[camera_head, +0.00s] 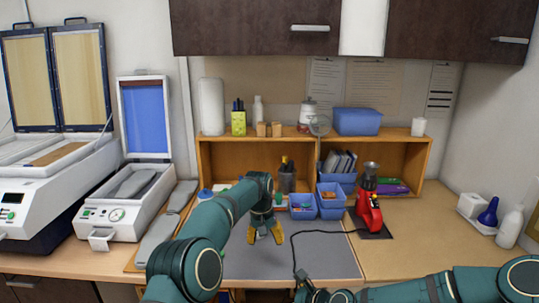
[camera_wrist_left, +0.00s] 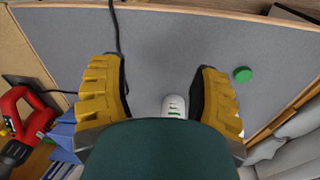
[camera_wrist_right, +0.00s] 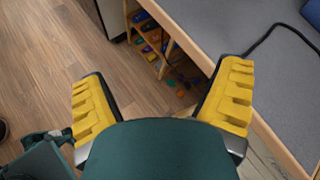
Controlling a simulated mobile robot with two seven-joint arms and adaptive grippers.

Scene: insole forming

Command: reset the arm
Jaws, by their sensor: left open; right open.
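My left gripper (camera_head: 265,232) is open above the grey mat (camera_head: 300,262), its yellow fingers pointing down. In the left wrist view its two yellow fingers (camera_wrist_left: 163,95) stand apart with nothing held between them. A white object (camera_wrist_left: 173,106) and a green round cap (camera_wrist_left: 242,74) show near them. My right arm comes in low from the right in the head view. Its gripper (camera_wrist_right: 163,100) is open and empty in the right wrist view, over the wooden floor beside the table edge.
An insole machine with a blue lid (camera_head: 144,115) and grey insoles (camera_head: 160,238) stand at left. Blue bins (camera_head: 331,212) and a red device (camera_head: 368,212) stand behind the mat. A black cable (camera_head: 294,250) crosses the mat. Shelves with small coloured items (camera_wrist_right: 150,38) sit below the table.

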